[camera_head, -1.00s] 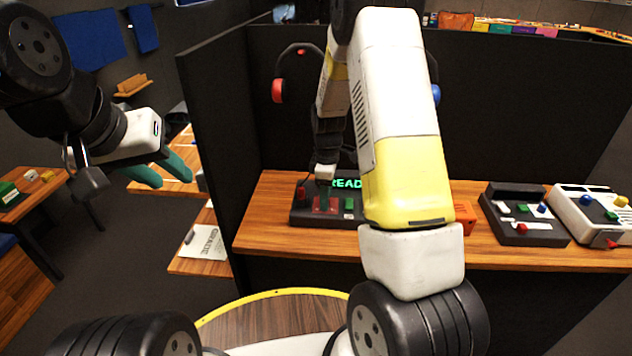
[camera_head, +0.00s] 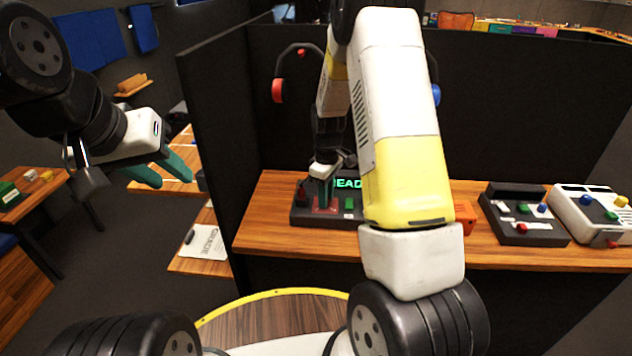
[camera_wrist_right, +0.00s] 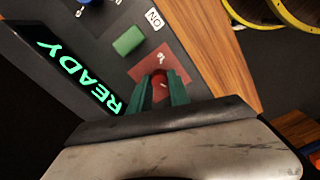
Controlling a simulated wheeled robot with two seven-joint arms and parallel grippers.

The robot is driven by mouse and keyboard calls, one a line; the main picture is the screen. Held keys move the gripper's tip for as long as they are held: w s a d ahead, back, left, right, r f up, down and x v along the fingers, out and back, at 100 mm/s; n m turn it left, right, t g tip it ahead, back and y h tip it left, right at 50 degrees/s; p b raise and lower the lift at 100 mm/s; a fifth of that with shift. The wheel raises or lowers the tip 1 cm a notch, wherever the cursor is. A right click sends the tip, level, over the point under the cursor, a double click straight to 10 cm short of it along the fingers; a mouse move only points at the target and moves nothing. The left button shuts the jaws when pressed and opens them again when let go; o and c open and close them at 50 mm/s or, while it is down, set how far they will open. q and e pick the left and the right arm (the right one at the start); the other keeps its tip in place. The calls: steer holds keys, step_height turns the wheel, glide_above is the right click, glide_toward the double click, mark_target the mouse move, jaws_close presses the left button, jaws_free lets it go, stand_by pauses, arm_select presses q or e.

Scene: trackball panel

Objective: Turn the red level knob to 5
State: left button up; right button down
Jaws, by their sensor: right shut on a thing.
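The black panel (camera_head: 294,216) with a lit green READY display stands on the wooden counter; my right arm hides its right part in the head view. The red level knob (camera_wrist_right: 159,80) sits on a red plate (camera_wrist_right: 150,63) in the right wrist view. My right gripper (camera_wrist_right: 160,90) points down at the panel, its green fingers on both sides of the knob and shut on it. In the head view the right gripper (camera_head: 324,197) stands over the red plate. The knob's number is not readable. My left gripper (camera_head: 168,178) is open and empty, left of the dark partition.
A green button (camera_wrist_right: 128,40) sits beside the red plate, near an ON label. Two other panels, a black one (camera_head: 510,231) and a white one (camera_head: 583,223), stand to the right. A dark partition (camera_head: 225,130) bounds the counter on the left.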

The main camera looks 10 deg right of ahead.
steer(key=m, duration=0.5)
steer(key=shift+m, duration=0.3)
steer(key=m, duration=1.6)
steer(key=shift+m, duration=0.3)
steer(key=c, duration=1.2)
jaws_free()
